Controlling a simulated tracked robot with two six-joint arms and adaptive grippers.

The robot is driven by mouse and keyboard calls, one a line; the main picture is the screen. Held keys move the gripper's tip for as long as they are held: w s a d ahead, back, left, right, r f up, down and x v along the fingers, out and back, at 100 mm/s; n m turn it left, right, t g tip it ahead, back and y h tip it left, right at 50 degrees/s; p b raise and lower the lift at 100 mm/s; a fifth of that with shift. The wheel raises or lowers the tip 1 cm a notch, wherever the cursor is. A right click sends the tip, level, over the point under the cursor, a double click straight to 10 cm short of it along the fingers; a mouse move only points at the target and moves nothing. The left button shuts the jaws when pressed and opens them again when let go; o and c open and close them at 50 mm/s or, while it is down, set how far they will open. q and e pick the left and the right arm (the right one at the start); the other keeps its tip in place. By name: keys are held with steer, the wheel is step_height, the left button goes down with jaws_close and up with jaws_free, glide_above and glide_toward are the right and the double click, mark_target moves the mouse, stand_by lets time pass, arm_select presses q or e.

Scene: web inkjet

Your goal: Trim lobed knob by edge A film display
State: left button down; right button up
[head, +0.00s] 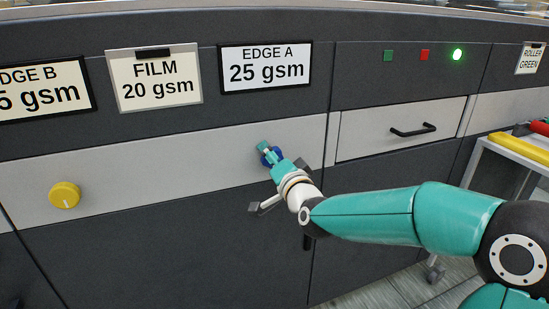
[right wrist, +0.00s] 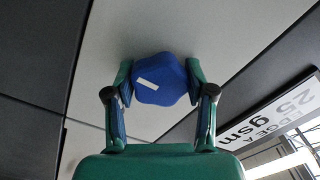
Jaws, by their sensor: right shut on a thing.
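The blue lobed knob (right wrist: 160,80) with a white pointer mark sits on the grey panel. In the head view the knob (head: 270,156) is below the EDGE A display (head: 265,67), which reads 25 gsm, and is largely hidden by my right gripper (head: 268,152). In the right wrist view my right gripper (right wrist: 160,85) has its fingers on both sides of the knob, shut on it. The FILM display (head: 154,78) reads 20 gsm. The EDGE B display (head: 45,90) is cut off at the left; its visible part reads 5 gsm. My left gripper is not in view.
A yellow round knob (head: 64,195) is on the panel at the left. A drawer with a black handle (head: 412,130) is right of my gripper. Above it are a green square, a red square and a lit green lamp (head: 457,55). A cart with yellow and red rolls (head: 520,149) stands at the right.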

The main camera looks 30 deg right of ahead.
steer(key=shift+f, duration=0.15)
steer(key=shift+a+f, duration=0.1)
stand_by(0.4)
steer(key=shift+f+n, duration=0.1)
steer(key=shift+n, duration=0.4)
steer(key=shift+n+b, duration=0.45)
steer(key=shift+n, duration=2.75)
